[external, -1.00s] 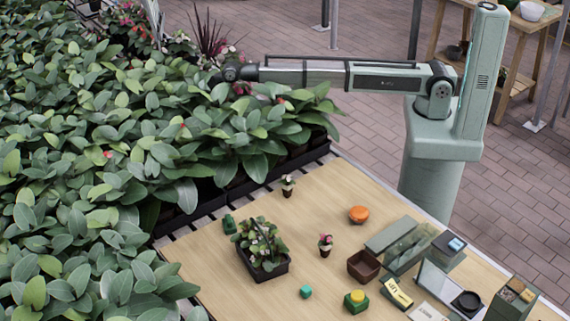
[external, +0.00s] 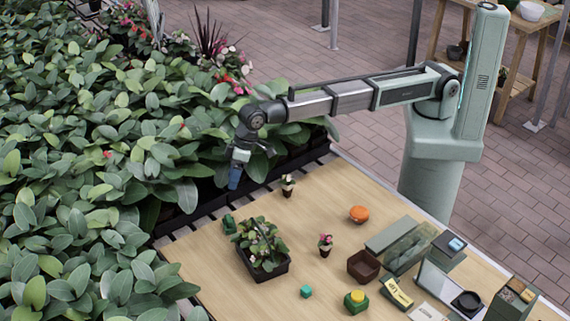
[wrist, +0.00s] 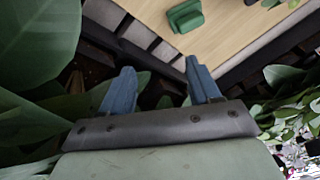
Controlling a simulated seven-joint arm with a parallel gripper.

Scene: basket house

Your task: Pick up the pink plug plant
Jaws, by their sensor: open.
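A small plug plant with pink flowers (external: 325,244) stands upright on the wooden table, right of a dark planter. Another small plug plant with pale flowers (external: 288,186) stands farther back near the table's edge. My gripper (external: 235,182) hangs above the foliage at the table's back left edge, left of both plug plants and touching neither. In the wrist view my gripper's two blue fingers (wrist: 159,70) are apart with nothing between them. The pink plug plant is not seen in the wrist view.
The dark planter (external: 262,272) holds leafy plants. A green block-like object (external: 229,223) lies beside it and shows in the wrist view (wrist: 185,16). An orange round object (external: 359,214), a brown pot (external: 363,266) and a teal cube (external: 306,291) stand nearby. Dense foliage (external: 90,180) fills the left.

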